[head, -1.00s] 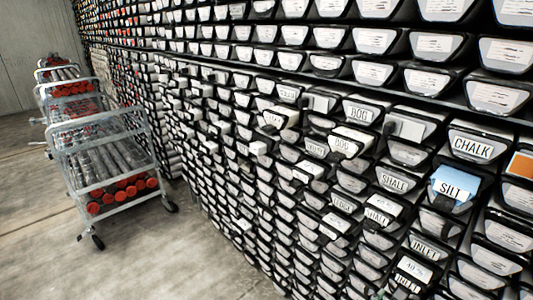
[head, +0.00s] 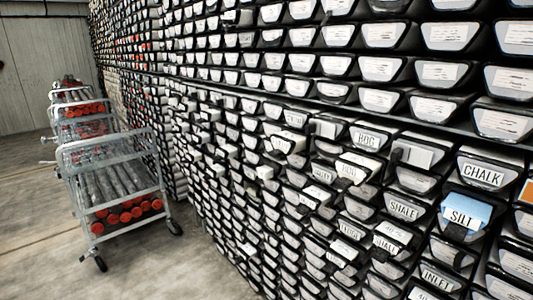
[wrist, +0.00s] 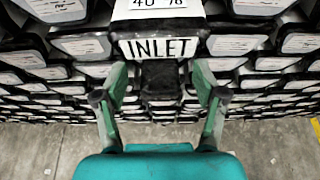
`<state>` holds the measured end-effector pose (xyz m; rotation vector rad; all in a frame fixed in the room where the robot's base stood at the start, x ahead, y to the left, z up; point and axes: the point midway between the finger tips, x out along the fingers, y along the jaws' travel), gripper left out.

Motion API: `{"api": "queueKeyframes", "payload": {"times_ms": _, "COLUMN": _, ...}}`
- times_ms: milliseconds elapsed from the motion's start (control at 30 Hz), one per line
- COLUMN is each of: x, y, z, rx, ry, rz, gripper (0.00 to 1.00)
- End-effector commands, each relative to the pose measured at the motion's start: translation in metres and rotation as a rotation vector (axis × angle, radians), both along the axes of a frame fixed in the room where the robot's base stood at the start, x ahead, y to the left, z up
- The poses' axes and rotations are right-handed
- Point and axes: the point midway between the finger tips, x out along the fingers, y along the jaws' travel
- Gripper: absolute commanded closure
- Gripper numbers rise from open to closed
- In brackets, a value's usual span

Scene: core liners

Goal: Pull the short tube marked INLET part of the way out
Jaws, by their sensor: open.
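In the wrist view, a black-framed tube end with a white plate reading INLET (wrist: 158,47) faces me, just beyond my fingertips. A dark block (wrist: 162,78) shows below the plate, between the fingers. My gripper (wrist: 161,92) is open, one green finger on each side of the dark block. I cannot tell whether the fingers touch it. In the head view, an INLET label (head: 441,278) shows at the lower right; I cannot tell if it is the same tube. My gripper is not in that view.
Some tubes stick out from the rack. Wheeled carts with red-capped tubes (head: 125,213) stand at the left. Bare floor (head: 190,270) lies between them and the rack.

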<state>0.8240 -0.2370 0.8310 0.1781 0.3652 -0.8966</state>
Motion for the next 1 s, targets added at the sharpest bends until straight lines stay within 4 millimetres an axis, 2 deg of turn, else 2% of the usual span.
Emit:
{"api": "queueKeyframes", "payload": {"times_ms": 67, "x": 0.0, "y": 0.0, "z": 0.0, "rx": 0.0, "ry": 0.0, "rz": 0.0, "gripper": 0.29}}
{"api": "queueKeyframes", "payload": {"times_ms": 167, "x": 0.0, "y": 0.0, "z": 0.0, "rx": 0.0, "ry": 0.0, "rz": 0.0, "gripper": 0.52}}
{"api": "queueKeyframes", "payload": {"times_ms": 300, "x": 0.0, "y": 0.0, "z": 0.0, "rx": 0.0, "ry": 0.0, "rz": 0.0, "gripper": 0.87}}
{"api": "queueKeyframes", "payload": {"times_ms": 367, "x": 0.0, "y": 0.0, "z": 0.0, "rx": 0.0, "ry": 0.0, "rz": 0.0, "gripper": 1.0}}
{"api": "queueKeyframes", "payload": {"times_ms": 600, "x": 0.0, "y": 0.002, "z": 0.003, "rx": -0.004, "ry": -0.005, "rz": 0.001, "gripper": 1.0}}
{"api": "queueKeyframes", "payload": {"times_ms": 1000, "x": -0.016, "y": 0.022, "z": 0.002, "rx": -0.003, "ry": -0.004, "rz": 0.003, "gripper": 1.0}}
